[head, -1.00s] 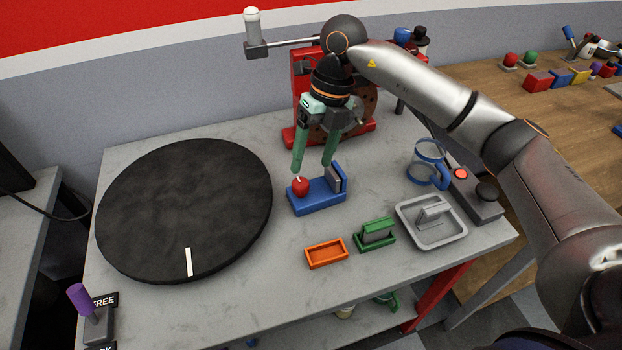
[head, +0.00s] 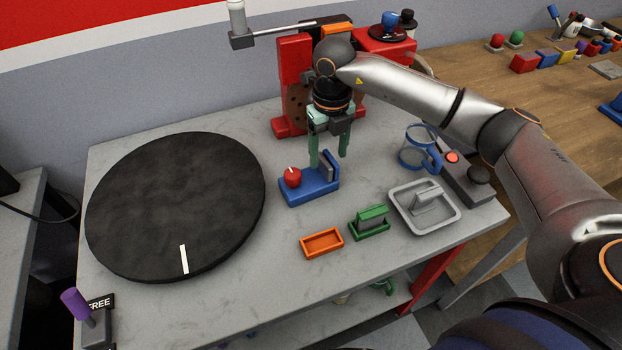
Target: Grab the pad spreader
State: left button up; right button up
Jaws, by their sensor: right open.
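A blue tool with a red knob (head: 291,177) at its left end and an upright grey-and-blue plate at its right end, which looks like the pad spreader (head: 312,190), lies on the grey table right of the black disc. My right gripper (head: 329,158) has its green fingers apart and pointing down. It shows just behind and above the plate end, with nothing visible between the fingers. I cannot tell if a finger touches the tool. My left gripper is not in view.
An orange tray (head: 322,243), a green holder (head: 369,222), a grey tray (head: 424,207) and a blue-ringed clear mug (head: 420,150) stand nearby to the right. The large black disc (head: 175,205) fills the left. A red stand (head: 293,90) is behind the gripper.

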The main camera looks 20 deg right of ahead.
jog(key=shift+f, duration=1.25)
grip_shut()
jog(key=shift+w+a+r, duration=0.1)
jog(key=shift+r, duration=0.05)
